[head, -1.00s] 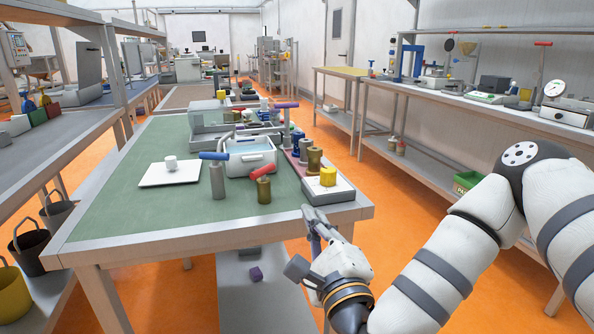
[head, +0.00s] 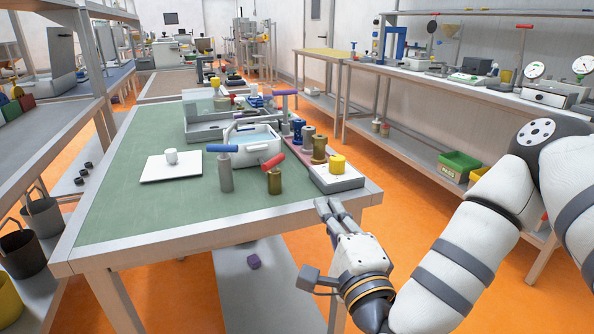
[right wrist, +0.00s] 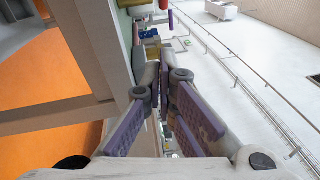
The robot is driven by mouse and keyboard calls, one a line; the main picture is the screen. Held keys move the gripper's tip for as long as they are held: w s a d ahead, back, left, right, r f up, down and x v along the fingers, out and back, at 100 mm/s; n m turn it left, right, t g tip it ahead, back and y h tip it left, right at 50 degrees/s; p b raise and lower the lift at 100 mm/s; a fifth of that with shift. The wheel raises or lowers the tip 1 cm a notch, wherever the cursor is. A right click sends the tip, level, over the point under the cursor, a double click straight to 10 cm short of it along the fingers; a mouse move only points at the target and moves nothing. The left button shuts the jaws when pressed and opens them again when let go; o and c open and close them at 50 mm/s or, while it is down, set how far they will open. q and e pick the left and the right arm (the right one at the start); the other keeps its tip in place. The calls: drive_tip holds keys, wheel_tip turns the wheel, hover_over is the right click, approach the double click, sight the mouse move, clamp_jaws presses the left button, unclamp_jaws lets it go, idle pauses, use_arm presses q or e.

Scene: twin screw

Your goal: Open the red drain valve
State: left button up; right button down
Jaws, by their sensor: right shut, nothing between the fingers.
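A red lever handle (head: 273,162) sits on top of a brass cylinder (head: 274,184) near the front right of the green-topped bench. A blue lever handle (head: 222,148) tops a grey cylinder (head: 226,175) to its left. My right gripper (head: 328,206) is at the bench's front right corner, in front of and to the right of the red handle, apart from it. Its fingers are shut and empty. In the right wrist view the purple-padded fingers (right wrist: 164,80) are close together. A small red part (right wrist: 170,19) shows beyond them; I cannot tell if it is the same handle. My left gripper is out of view.
The bench edge (head: 225,220) lies close to my right gripper. A white tank (head: 250,149), a grey box with a yellow knob (head: 338,178) and a white plate with a cup (head: 170,172) stand on the bench.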

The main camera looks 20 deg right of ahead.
sight(274, 164)
drive_tip(key=w, duration=0.3)
drive_tip(key=w+r, duration=0.1)
drive_tip(key=w, duration=0.2)
drive_tip(key=w+d, duration=0.1)
drive_tip(key=w, duration=0.2)
drive_tip(key=shift+r, duration=0.15)
drive_tip(key=shift+w+a+r, duration=0.25)
drive_tip(key=shift+w+a, duration=0.7)
drive_tip(key=shift+a, duration=0.05)
drive_tip(key=shift+w+a+r, duration=0.15)
drive_tip(key=shift+w+a, duration=0.2)
drive_tip(key=shift+w, duration=0.1)
